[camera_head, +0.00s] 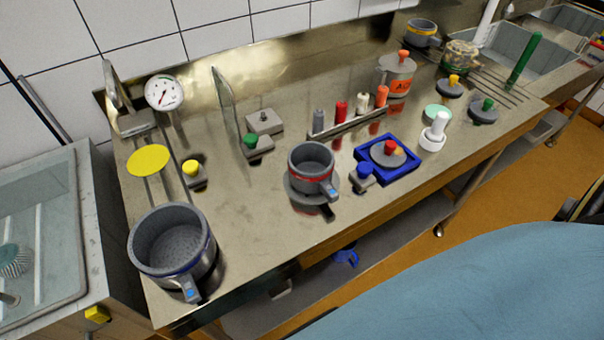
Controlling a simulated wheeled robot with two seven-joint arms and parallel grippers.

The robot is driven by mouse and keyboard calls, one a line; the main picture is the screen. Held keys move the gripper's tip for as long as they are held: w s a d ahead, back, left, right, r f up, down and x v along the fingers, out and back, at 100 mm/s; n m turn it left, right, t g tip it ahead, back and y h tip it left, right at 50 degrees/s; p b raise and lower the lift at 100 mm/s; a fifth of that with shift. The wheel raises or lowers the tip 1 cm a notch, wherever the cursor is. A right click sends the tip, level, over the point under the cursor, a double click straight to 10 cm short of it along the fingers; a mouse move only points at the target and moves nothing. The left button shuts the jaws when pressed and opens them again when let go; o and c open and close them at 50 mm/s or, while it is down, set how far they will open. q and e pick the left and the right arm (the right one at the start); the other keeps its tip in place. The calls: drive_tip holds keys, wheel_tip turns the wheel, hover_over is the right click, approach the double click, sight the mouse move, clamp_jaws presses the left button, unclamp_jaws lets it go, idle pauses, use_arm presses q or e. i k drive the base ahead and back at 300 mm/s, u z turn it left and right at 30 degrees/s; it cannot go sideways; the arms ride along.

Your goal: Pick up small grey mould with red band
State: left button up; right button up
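The small grey mould with a red band (311,170) stands upright near the middle of the steel counter in the head view. Its open top faces up, and a grey handle with a light blue end sticks out at its front right. It appears to rest on a round grey base. A larger grey mould with a blue band (173,248) stands at the counter's front left. Another grey mould with a yellow band (422,33) is far off at the back. Neither of my grippers is in view.
Right of the red-banded mould are a blue-knobbed weight (363,174) and a blue tray (413,168) holding a red-knobbed disc. A rack (345,124) with coloured pegs stands behind. The steel counter (258,208) is clear to its left.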

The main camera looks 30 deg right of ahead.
sight(311, 164)
drive_tip(key=u, duration=0.2)
drive_tip(key=k, duration=0.25)
drive_tip(key=z, duration=0.45)
drive_tip(key=i, duration=0.25)
drive_tip(key=z, duration=0.75)
